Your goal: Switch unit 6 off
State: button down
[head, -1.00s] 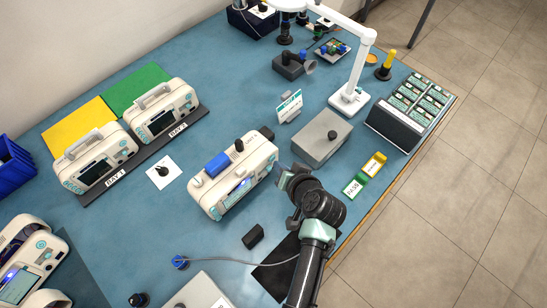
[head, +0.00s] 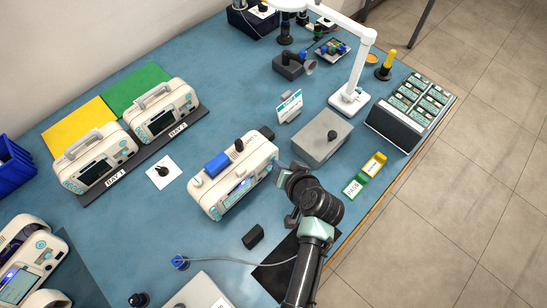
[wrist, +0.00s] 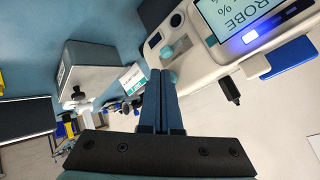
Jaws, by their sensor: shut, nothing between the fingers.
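A white monitor (head: 232,177) with a blue block on top stands in the middle of the table. Its screen (wrist: 245,15) is lit, shows "PROBE" and a percent sign, and has a blue-white glowing spot at its edge. I cannot read a unit number on it. Teal controls (wrist: 176,48) sit on its front face beside the screen. My gripper (head: 281,172) is at the right end of this monitor's front. In the wrist view my gripper (wrist: 161,73) is shut and empty, its tips close to the teal controls; I cannot tell whether they touch.
Green and yellow labelled blocks (head: 355,186) lie near the table edge. A small black block (head: 253,236) and a cable (head: 225,260) lie in front. Two monitors stand in labelled bays at left.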

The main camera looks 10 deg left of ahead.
dwell(0.4)
jog(key=shift+s+d, duration=0.45)
jog(key=shift+d, duration=0.1)
jog(key=shift+d, duration=0.1)
jog(key=s+d, duration=0.1)
jog(key=d, duration=0.1)
jog(key=s+d, duration=0.2)
jog(key=shift+a, duration=0.1)
dwell(0.9)
